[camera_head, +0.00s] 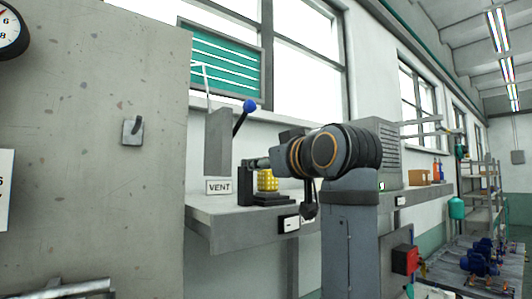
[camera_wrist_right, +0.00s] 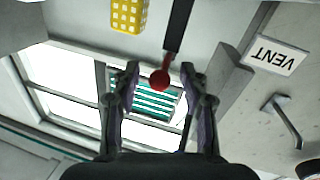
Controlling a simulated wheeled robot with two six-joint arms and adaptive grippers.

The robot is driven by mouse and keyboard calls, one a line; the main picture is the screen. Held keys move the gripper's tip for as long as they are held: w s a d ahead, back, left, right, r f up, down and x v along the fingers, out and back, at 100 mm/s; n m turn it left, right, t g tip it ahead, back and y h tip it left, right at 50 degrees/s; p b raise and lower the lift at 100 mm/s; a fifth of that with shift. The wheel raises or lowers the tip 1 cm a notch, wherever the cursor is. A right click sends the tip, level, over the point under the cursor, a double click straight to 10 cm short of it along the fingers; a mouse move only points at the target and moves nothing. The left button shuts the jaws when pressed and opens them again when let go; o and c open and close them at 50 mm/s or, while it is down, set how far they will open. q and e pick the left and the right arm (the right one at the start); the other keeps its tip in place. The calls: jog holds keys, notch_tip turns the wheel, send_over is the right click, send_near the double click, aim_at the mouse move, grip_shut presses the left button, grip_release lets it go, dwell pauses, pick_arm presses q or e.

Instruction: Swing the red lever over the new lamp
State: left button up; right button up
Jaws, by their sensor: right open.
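The red lever shows in the right wrist view as a dark rod with a red knob (camera_wrist_right: 160,79) at its end. My right gripper (camera_wrist_right: 159,72) is open, with one finger on either side of the knob in that view; I cannot tell how deep the knob sits between them. In the head view I cannot make out the red lever. A yellow caged lamp (camera_head: 267,181) stands on a black base on the grey shelf, below my right arm. It also shows at the top of the right wrist view (camera_wrist_right: 128,15). My left gripper is not in view.
A concrete wall (camera_head: 90,180) with a hook fills the left.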

jog(key=shift+w+a+f, duration=0.1)
jog(key=shift+w, duration=0.25)
jog(key=shift+s, duration=0.1)
grip_shut()
